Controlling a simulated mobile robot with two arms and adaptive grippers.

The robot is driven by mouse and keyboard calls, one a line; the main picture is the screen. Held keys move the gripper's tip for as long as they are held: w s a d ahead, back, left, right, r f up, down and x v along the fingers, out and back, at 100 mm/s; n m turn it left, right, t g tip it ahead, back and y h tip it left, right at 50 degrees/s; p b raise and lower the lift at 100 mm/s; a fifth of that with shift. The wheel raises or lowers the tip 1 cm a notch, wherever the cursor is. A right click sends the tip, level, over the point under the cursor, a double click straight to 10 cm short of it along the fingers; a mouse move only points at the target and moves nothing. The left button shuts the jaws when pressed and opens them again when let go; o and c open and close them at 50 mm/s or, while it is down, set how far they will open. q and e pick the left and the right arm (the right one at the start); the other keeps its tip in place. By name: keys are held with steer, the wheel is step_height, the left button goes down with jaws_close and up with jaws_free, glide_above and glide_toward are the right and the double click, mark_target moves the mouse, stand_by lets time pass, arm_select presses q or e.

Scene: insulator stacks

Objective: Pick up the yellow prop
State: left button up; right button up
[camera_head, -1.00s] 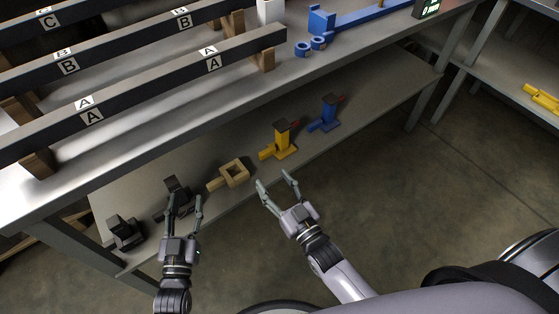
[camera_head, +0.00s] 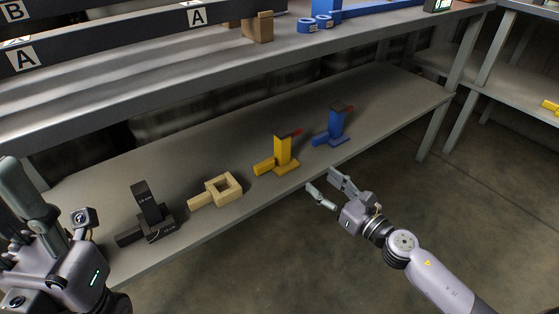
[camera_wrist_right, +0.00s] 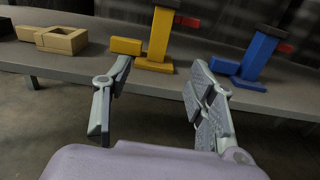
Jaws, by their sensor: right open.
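The yellow prop (camera_head: 283,155) stands upright on the lower shelf, with a flat foot, a side block and a dark top with a red tip. In the right wrist view the yellow prop (camera_wrist_right: 160,38) is beyond the fingers, roughly between them. My right gripper (camera_head: 326,188) is open and empty, in front of the shelf edge and just right of the yellow prop, not touching it. It also shows in the right wrist view (camera_wrist_right: 155,105). My left gripper (camera_head: 35,225) is at the lower left, cut by the frame edge; its finger opening is unclear.
A blue prop (camera_head: 336,126) stands right of the yellow one. A wooden square-ended piece (camera_head: 222,187) and a black prop (camera_head: 150,212) are to its left. The upper shelf (camera_head: 140,140) overhangs behind. The floor (camera_head: 330,260) in front is clear.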

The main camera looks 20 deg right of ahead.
mark_target(286, 152)
steer(key=x, duration=1.1)
steer(key=shift+w+d, duration=0.15)
steer(key=shift+w, duration=0.2)
steer(key=shift+a+b+x, duration=0.2)
steer(key=shift+b+x, duration=0.15)
steer(key=shift+x, duration=2.55)
steer(key=shift+s+f, duration=0.1)
steer(key=shift+f, duration=0.05)
jaws_close()
